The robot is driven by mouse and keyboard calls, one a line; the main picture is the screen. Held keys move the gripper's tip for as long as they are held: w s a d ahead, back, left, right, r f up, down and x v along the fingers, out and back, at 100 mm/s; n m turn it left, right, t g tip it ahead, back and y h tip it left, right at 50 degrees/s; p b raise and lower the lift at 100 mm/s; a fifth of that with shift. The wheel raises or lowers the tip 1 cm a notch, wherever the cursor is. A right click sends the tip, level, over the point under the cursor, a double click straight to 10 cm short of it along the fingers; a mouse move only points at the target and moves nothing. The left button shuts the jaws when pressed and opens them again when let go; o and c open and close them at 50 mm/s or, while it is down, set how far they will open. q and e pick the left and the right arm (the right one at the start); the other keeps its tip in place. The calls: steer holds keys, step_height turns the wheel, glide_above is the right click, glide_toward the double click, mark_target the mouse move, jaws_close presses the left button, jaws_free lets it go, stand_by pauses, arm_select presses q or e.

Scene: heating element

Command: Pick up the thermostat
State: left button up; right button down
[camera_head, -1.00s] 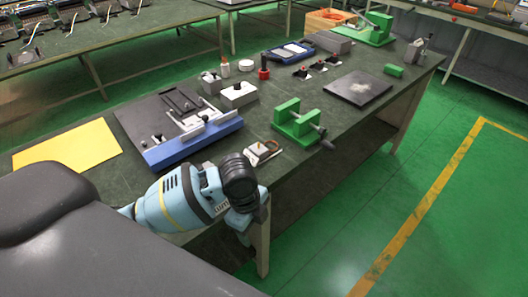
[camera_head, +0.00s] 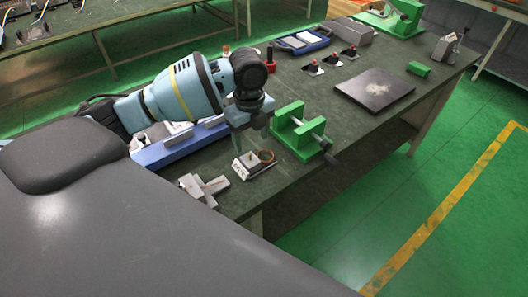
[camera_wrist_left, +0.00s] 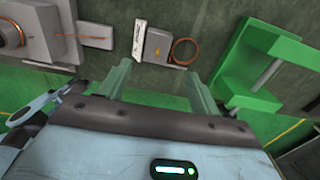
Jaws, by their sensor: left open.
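The thermostat (camera_head: 252,164) looks like a small grey box on a white plate with a copper-coloured coil at its side. It lies on the dark workbench near the front edge. In the left wrist view the thermostat (camera_wrist_left: 158,45) is just beyond the fingertips. My left gripper (camera_head: 250,140) hangs above it, pointing down. In the wrist view its two fingers (camera_wrist_left: 163,75) are spread apart with nothing between them. Whether the fingertips touch the thermostat cannot be told. My right gripper does not show.
A green vise (camera_head: 299,130) stands close to the right of the thermostat. A grey metal fixture (camera_head: 204,188) lies to its left, near the bench edge. A blue-edged fixture (camera_head: 180,147) is partly behind my arm. A dark square plate (camera_head: 375,88) lies farther right.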

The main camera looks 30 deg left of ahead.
mark_target(251, 160)
arm_select(q)
steer(key=shift+s+f, duration=0.15)
steer(key=shift+s, duration=0.15)
steer(key=shift+s+f, duration=0.15)
steer(key=shift+f, duration=1.15)
steer(key=shift+a+f, duration=0.15)
steer(key=shift+f, duration=2.25)
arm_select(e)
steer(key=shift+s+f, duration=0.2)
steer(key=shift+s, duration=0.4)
arm_select(q)
steer(key=shift+w, duration=0.2)
steer(key=c, duration=1.2)
step_height(251, 160, up, 10)
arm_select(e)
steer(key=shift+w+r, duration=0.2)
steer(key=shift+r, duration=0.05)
